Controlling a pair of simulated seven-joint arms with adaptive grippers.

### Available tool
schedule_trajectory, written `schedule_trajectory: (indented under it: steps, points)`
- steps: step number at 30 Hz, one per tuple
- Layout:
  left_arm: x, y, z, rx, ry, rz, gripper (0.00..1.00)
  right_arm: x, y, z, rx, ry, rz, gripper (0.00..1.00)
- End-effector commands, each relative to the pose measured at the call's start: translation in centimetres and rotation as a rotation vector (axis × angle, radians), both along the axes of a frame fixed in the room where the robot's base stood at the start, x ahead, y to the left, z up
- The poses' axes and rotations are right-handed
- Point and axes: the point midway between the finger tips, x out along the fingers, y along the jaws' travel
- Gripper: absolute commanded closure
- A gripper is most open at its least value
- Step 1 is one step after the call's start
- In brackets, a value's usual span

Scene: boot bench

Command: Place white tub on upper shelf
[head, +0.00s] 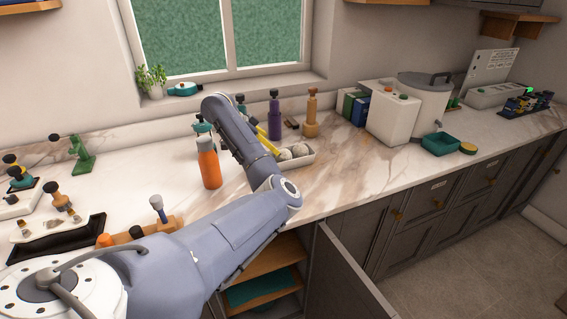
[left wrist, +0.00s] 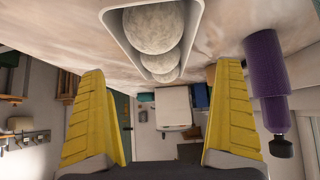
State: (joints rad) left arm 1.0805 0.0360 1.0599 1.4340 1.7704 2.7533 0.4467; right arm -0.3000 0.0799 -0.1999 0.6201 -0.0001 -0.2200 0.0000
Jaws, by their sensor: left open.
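A long white tub (head: 309,158) holding pale round balls sits on the marble counter, partly hidden behind my left arm. In the left wrist view the tub (left wrist: 194,35) is at the top centre, beyond the fingers, with balls in it. My left gripper (left wrist: 160,85) is open, its yellow fingers wide apart with nothing between them. In the head view one yellow finger (head: 267,134) shows near the tub's far left end; contact cannot be told. Below the counter, an open cabinet has an upper wooden shelf (head: 278,251). My right gripper is out of view.
An orange bottle (head: 208,165) stands left of my forearm. A purple bottle (head: 274,118) and a tan bottle (head: 311,115) stand behind the tub. The cabinet door (head: 345,275) hangs open. A white box (head: 391,118) stands farther right. Counter right of the tub is clear.

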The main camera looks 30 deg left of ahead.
Motion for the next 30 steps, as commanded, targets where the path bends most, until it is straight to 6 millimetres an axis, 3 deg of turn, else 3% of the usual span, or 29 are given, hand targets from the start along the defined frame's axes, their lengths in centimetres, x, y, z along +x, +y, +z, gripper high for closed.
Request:
schedule_trajectory:
  steps: [10,20,30]
  points:
    - [1.4,-1.2,-2.0,-0.004,0.001,-0.003,0.0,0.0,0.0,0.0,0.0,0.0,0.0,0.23]
    - [2.0,-1.6,-2.8,-0.001,0.001,-0.003,0.0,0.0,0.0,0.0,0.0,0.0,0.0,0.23]
    - [4.0,-3.0,-5.3,-0.003,0.001,-0.004,0.0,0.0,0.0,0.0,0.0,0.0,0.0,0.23]
